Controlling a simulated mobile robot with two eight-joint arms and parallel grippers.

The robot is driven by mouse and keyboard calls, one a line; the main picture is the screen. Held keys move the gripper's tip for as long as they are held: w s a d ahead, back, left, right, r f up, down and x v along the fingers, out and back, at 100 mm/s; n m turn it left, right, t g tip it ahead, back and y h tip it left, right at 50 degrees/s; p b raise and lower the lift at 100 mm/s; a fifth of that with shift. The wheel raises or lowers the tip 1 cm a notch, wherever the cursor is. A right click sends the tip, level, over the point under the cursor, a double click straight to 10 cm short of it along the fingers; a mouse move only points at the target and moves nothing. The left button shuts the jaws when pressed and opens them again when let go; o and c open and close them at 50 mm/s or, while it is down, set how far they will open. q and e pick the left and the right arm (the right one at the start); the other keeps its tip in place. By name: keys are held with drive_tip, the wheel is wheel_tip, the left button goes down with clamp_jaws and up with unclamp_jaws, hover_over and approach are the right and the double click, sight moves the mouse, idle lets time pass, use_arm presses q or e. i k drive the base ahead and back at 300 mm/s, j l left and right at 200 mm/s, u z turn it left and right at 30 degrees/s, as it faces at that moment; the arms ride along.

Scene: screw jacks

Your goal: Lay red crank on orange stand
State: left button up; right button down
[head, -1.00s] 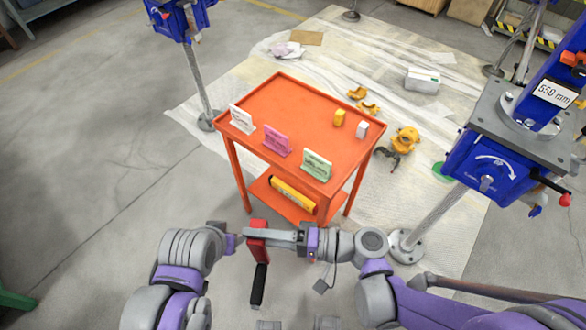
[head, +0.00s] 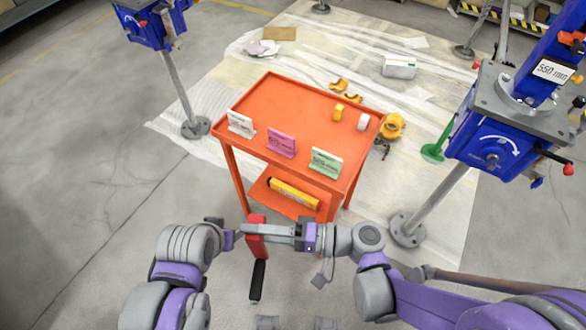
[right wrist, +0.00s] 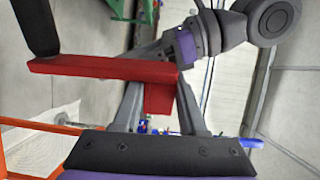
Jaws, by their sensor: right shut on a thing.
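The red crank (head: 256,237), a red bar with a black handle (head: 257,282) hanging down, is held in the air before the near side of the orange stand. My right gripper (head: 270,230) is shut on its red bar. My left gripper (head: 232,238) is just left of the bar; its fingers are too small and hidden to read. The orange stand (head: 300,105) is a two-level table with a bare area on its top. In the right wrist view the red crank (right wrist: 105,69) crosses beyond my fingers.
White (head: 240,123), pink (head: 281,145) and green (head: 325,162) cards stand along the stand's near edge. Small yellow (head: 338,112) and white (head: 363,121) blocks are at its right. A yellow tool (head: 294,193) lies on the lower shelf. A blue jack (head: 493,150) stands right.

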sight(308, 134)
drive_tip(key=j+z, duration=0.25)
drive_tip(key=j, duration=0.3)
drive_tip(key=k+j+z, duration=0.1)
drive_tip(key=j+z, duration=0.15)
drive_tip(key=j, duration=0.3)
drive_tip(key=k+j+z, duration=0.1)
drive_tip(key=j+z, duration=0.15)
drive_tip(key=j, duration=0.3)
drive_tip(key=i+j+z, duration=0.1)
drive_tip(key=i+j, duration=0.1)
drive_tip(key=i, duration=0.55)
